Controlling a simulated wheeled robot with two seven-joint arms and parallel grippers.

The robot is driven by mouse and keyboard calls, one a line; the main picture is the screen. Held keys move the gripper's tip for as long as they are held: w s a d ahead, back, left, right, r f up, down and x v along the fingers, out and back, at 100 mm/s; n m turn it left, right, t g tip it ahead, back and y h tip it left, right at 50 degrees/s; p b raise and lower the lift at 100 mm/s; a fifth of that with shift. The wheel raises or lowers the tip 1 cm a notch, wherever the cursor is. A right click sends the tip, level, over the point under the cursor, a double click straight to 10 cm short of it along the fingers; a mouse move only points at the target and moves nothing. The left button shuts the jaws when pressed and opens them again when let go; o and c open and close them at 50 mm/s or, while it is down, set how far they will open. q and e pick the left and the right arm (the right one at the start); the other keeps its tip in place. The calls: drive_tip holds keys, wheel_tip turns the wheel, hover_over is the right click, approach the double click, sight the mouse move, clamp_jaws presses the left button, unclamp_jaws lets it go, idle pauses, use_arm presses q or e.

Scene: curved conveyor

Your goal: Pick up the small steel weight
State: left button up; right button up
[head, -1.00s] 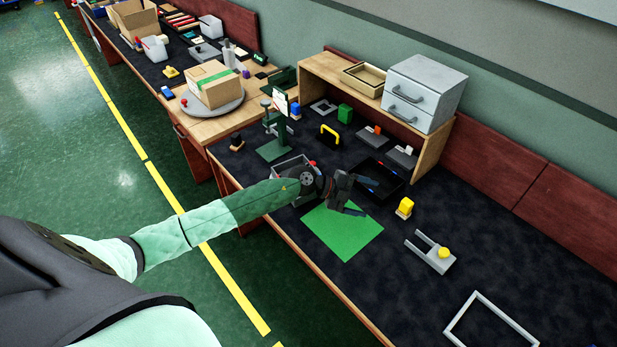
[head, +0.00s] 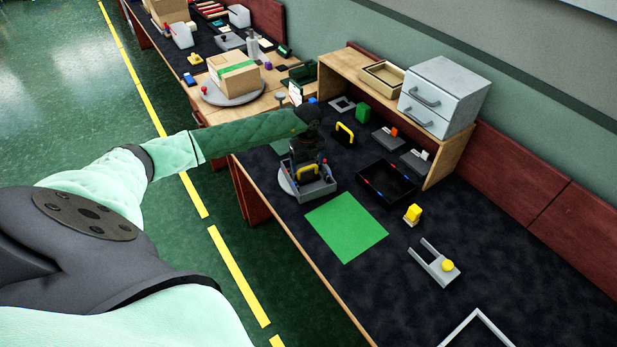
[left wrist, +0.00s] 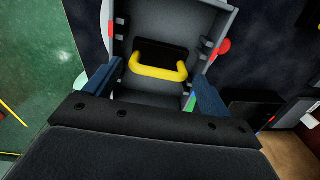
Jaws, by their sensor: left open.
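I cannot pick out a small steel weight for certain in either view. A grey open box (head: 318,192) stands on the dark bench mat, and a dark block with a yellow handle (head: 306,173) is inside it. In the left wrist view the yellow handle (left wrist: 158,70) lies ahead between my fingers, with the grey box walls (left wrist: 212,20) around it. My left gripper (head: 307,160) is over the box, partly hidden by its own arm. Its blue fingers (left wrist: 155,88) are apart with nothing between their tips. My right gripper is out of view.
A green mat (head: 346,227) lies in front of the box. A black tray (head: 387,184) is to its right, and another yellow-handled dark item (head: 344,133) stands behind. A wooden shelf (head: 436,165) with grey drawers (head: 444,95) is at the back.

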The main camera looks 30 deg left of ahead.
sight(308, 167)
use_arm(q)
wheel_tip(308, 167, down, 4)
drive_tip(key=shift+d+f+b, duration=0.1)
drive_tip(key=shift+f+b, duration=0.05)
drive_tip(key=shift+b, duration=0.5)
drive_tip(key=shift+f, duration=0.6)
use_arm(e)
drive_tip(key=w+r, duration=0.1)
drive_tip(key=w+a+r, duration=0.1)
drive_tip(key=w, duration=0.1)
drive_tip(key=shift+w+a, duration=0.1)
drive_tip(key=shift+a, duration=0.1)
use_arm(q)
drive_tip(key=c, duration=0.9)
drive_tip(key=shift+c, duration=0.8)
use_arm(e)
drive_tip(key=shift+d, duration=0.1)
use_arm(q)
drive_tip(key=shift+r, duration=0.2)
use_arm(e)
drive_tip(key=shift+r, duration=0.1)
